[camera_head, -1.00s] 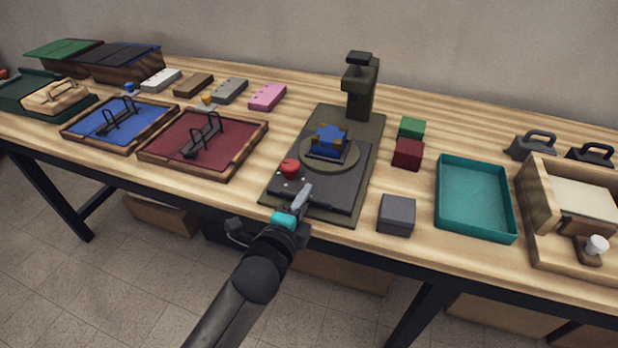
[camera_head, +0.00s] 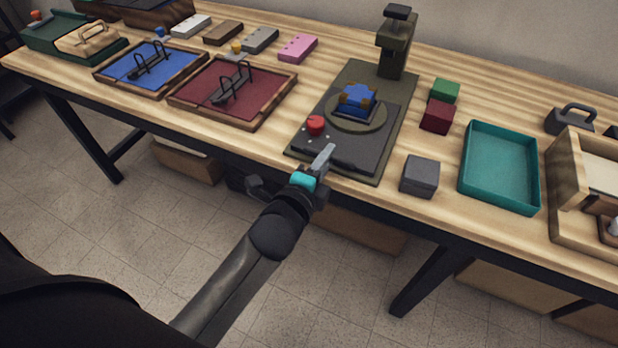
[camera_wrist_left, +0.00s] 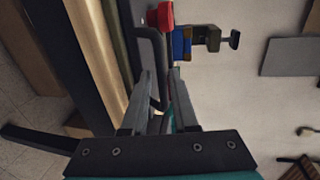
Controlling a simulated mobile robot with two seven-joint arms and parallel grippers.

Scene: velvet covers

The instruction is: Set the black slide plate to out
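The black slide plate (camera_head: 368,112) lies on an olive-green base (camera_head: 378,76). It carries a round turntable with a blue block (camera_head: 357,101) on top. A red knob (camera_head: 316,125) stands at its near-left corner and also shows in the left wrist view (camera_wrist_left: 160,16). My left gripper (camera_head: 327,158) is at the near edge of the plate, fingers pointing toward it. In the left wrist view, my left gripper (camera_wrist_left: 160,74) has its fingers apart, with a dark bar handle (camera_wrist_left: 148,36) reaching toward the gap. Contact cannot be told. My right gripper is not visible.
An olive post (camera_head: 392,50) rises behind the base. A grey cube (camera_head: 420,176), a dark red cube (camera_head: 437,116), a green cube (camera_head: 445,90) and a teal tray (camera_head: 500,170) stand to the right. A red-lined tray (camera_head: 262,98) lies to the left.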

